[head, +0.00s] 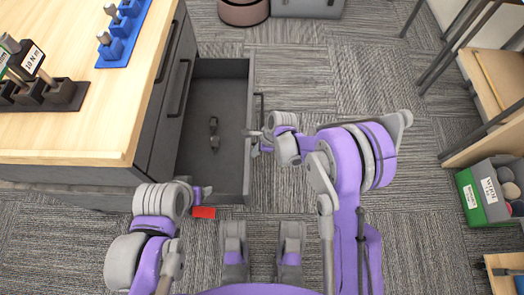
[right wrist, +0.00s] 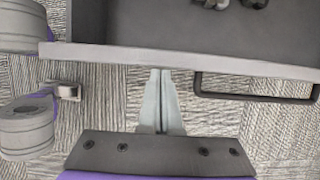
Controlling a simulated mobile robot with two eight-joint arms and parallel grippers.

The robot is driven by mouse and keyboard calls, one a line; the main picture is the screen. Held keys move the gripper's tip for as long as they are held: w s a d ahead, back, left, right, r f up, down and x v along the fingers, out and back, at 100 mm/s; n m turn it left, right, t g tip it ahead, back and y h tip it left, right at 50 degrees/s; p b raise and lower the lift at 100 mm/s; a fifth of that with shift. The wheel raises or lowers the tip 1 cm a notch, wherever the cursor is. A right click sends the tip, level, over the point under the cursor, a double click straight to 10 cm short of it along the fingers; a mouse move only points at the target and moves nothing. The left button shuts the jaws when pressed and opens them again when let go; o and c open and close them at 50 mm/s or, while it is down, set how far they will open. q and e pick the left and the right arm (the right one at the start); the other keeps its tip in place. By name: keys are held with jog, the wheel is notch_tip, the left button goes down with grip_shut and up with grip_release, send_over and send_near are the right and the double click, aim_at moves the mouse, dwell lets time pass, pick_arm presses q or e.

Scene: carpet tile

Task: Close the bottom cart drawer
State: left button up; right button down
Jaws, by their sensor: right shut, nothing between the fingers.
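The bottom cart drawer (head: 222,78) stands pulled out from the grey cart (head: 160,120). A dark tool (head: 214,135) lies inside it. The drawer's bar handle (head: 260,104) is on its front panel; the handle also shows in the right wrist view (right wrist: 255,97). My right gripper (head: 253,133) is shut and empty at the outer side of the front panel. In the right wrist view its fingertips (right wrist: 160,72) meet the panel's edge (right wrist: 110,54), left of the handle; contact is unclear. My left gripper (head: 204,192) is beside the drawer's near side; its fingers are too small to read.
A red piece (head: 204,212) lies near the drawer's near corner. The wooden cart top (head: 80,130) holds a blue rack (head: 122,35) and a dark tool holder (head: 45,95). A shelf with a green-grey bin (head: 470,198) stands at right.

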jog(key=a, duration=2.3)
jog(key=shift+a, duration=0.25)
